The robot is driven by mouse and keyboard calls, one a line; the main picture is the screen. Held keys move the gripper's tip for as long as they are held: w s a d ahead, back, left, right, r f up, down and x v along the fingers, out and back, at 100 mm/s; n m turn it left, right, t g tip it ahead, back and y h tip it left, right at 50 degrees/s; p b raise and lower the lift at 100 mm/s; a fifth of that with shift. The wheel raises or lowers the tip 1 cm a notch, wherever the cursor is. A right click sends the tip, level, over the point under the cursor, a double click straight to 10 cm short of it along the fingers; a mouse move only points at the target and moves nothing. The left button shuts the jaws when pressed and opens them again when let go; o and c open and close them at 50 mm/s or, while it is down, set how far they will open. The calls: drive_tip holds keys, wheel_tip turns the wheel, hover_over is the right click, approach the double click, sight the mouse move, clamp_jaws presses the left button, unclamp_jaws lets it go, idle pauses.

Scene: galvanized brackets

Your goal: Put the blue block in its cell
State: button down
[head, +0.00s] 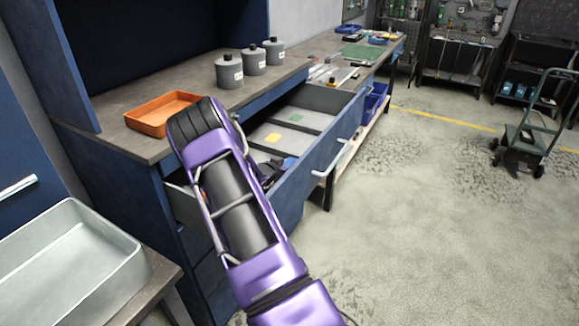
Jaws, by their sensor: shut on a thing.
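The open drawer (318,160) under the workbench has cells split by dark dividers. A green patch (296,117) lies in the far cell and a yellow patch (273,138) in the middle one. My gripper (270,174) is low at the near part of the drawer, mostly hidden behind my purple arm. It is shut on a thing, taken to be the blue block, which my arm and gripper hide. A small blue spot (290,161) shows beside the gripper; I cannot tell whether it is the block or a cell patch.
An orange tray (160,113) and several grey bottles (229,71) stand on the workbench (200,81) above the drawer. A grey metal bin (70,262) is at the lower left. A green cart (525,138) stands far right. The floor right of the drawer is clear.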

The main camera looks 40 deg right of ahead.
drive_tip(key=shift+s+f, duration=0.15)
drive_tip(key=shift+f, duration=0.1)
drive_tip(key=shift+c, duration=1.6)
unclamp_jaws()
drive_tip(key=shift+f, duration=0.15)
drive_tip(key=shift+s+f, duration=0.1)
drive_tip(key=shift+r+p, duration=0.4)
drive_tip(key=v, duration=0.8)
drive_tip(key=r+p+v, duration=0.1)
drive_tip(key=v, duration=0.3)
drive_tip(key=shift+w, duration=0.25)
